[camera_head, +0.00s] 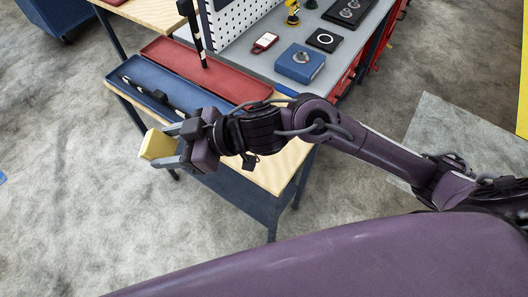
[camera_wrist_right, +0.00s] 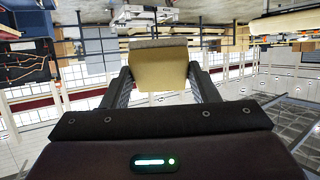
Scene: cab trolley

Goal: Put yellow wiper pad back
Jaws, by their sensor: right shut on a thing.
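The yellow wiper pad (camera_head: 155,146) is a small block in the jaws of my right gripper (camera_head: 165,148). The gripper is shut on it and holds it out past the left edge of the wooden-topped trolley (camera_head: 282,168), with grey floor beyond it. In the right wrist view the pad (camera_wrist_right: 158,72) sits between the two fingers (camera_wrist_right: 160,85), its pale yellow face towards the camera. My left gripper is not in view.
A long blue tray (camera_head: 119,79) with a dark, pale-banded rod in it lies beside a long red tray (camera_head: 225,80). Open floor (camera_head: 60,180) lies left.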

